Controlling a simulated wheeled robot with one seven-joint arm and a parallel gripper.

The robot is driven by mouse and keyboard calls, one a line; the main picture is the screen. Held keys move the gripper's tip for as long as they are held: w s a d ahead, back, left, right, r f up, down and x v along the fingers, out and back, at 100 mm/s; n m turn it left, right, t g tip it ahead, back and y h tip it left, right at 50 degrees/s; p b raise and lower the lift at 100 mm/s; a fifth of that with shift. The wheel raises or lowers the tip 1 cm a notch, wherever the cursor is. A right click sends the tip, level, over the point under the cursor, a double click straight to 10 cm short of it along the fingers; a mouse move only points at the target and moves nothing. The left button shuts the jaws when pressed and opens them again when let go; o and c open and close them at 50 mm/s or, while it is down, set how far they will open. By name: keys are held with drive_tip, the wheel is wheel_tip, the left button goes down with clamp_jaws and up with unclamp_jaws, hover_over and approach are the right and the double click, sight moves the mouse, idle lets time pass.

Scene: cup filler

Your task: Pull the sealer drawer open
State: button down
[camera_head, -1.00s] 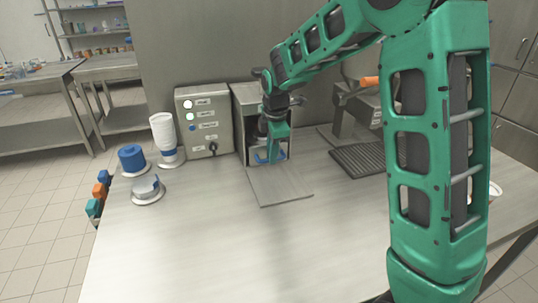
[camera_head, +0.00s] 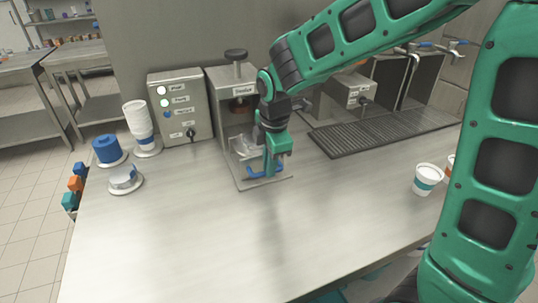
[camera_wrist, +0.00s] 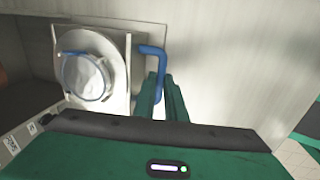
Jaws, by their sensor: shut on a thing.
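The sealer (camera_head: 218,95) is a grey metal box with a dark knob on top. Its drawer shows in the wrist view (camera_wrist: 118,103) and sticks out of the sealer's front opening over a thin base plate. The drawer bears a round pale holder with a shiny silver disc (camera_wrist: 84,76). The blue drawer handle (camera_head: 252,174) shows at the drawer's front and also in the wrist view (camera_wrist: 152,51). My gripper (camera_head: 272,170) is shut on this handle, with its green fingers (camera_wrist: 163,97) around the handle's end. My gripper partly hides the drawer in the head view.
A control box (camera_head: 180,108) with lit buttons stands left of the sealer. A cup stack (camera_head: 138,118), a blue roll (camera_head: 106,150) and a lid holder (camera_head: 125,180) stand further left. A drip grate (camera_head: 380,132) and a cup (camera_head: 427,180) are on the right. The front table is clear.

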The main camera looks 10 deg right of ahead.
drive_tip(key=shift+s+a, duration=0.15)
drive_tip(key=shift+s, duration=0.7)
drive_tip(key=c, duration=1.8)
unclamp_jaws()
drive_tip(key=shift+a, duration=0.15)
drive_tip(key=shift+d+r, duration=0.2)
drive_tip(key=shift+r, duration=0.35)
drive_tip(key=r, duration=0.3)
drive_tip(key=s+r, duration=0.1)
drive_tip(key=r, duration=0.5)
drive_tip(key=shift+s+d+r, duration=0.1)
drive_tip(key=shift+s+r, duration=0.1)
drive_tip(key=shift+s, duration=0.15)
